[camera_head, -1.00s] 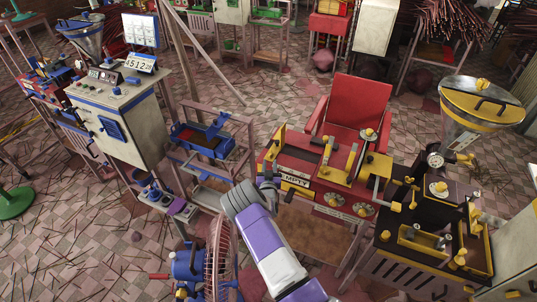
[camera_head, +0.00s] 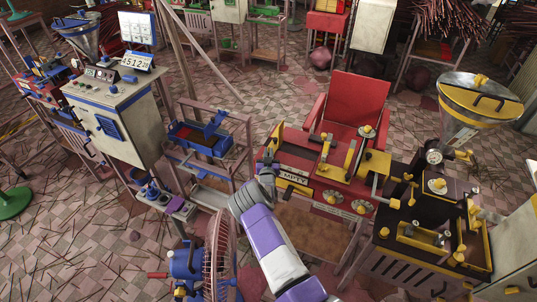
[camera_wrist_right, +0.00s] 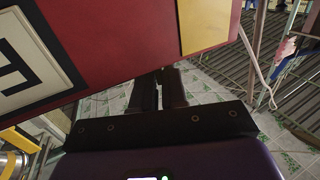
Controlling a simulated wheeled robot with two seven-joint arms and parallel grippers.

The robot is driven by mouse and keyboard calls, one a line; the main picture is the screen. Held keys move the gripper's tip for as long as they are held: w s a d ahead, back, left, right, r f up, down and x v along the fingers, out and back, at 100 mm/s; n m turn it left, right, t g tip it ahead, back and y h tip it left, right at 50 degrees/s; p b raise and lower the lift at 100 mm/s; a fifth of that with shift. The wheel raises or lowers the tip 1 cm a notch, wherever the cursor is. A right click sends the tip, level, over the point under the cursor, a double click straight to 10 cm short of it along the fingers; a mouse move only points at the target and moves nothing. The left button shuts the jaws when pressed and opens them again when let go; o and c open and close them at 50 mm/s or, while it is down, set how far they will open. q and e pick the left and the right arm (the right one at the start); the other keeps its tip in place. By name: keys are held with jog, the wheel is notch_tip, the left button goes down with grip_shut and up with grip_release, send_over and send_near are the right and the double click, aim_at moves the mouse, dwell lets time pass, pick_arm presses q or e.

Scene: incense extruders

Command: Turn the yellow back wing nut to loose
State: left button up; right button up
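A red table-like machine (camera_head: 300,157) with yellow fittings and small yellow knobs stands at centre right in the head view. A dark machine (camera_head: 400,245) with a hopper and several yellow knobs and wing-nut-like parts stands to its right. I cannot tell which part is the back wing nut. My right gripper (camera_head: 266,166) is at the red machine's front left corner, by the "EMPTY" plate (camera_head: 293,177). In the right wrist view its dark fingers (camera_wrist_right: 158,90) are close together with a narrow gap, nothing seen between them, partly behind a red panel (camera_wrist_right: 120,40). My left gripper is not in view.
A red chair (camera_head: 358,100) stands behind the red machine. A blue fan (camera_head: 190,265) stands left of my right arm. A grey control cabinet (camera_head: 115,125) and a rack with a blue tray (camera_head: 200,138) are farther left. Tiled floor with scattered sticks is open at lower left.

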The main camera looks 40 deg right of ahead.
grip_shut()
jog(key=shift+d+n+t+y, duration=0.1)
jog(key=shift+n+t+y, duration=0.2)
jog(key=shift+y, duration=0.1)
jog(key=shift+s+d+n+t+y, duration=0.1)
jog(key=shift+n+t+y, duration=0.3)
jog(key=shift+y, duration=0.1)
jog(key=shift+s+d+n+t+y, duration=0.1)
jog(key=shift+n+t+y, duration=0.2)
jog(key=shift+n+y, duration=0.15)
jog(key=shift+d+n+t+y+b, duration=0.2)
jog(key=shift+n+t+y+b, duration=0.4)
jog(key=shift+y, duration=0.45)
jog(key=n+y+b, duration=0.2)
jog(key=y, duration=0.1)
jog(key=shift+s+d+f+t, duration=0.1)
jog(key=shift+d+t, duration=0.1)
jog(key=shift+t, duration=0.2)
jog(key=shift+n+y+b, duration=1.05)
jog(key=shift+y, duration=0.45)
jog(key=shift+r, duration=0.2)
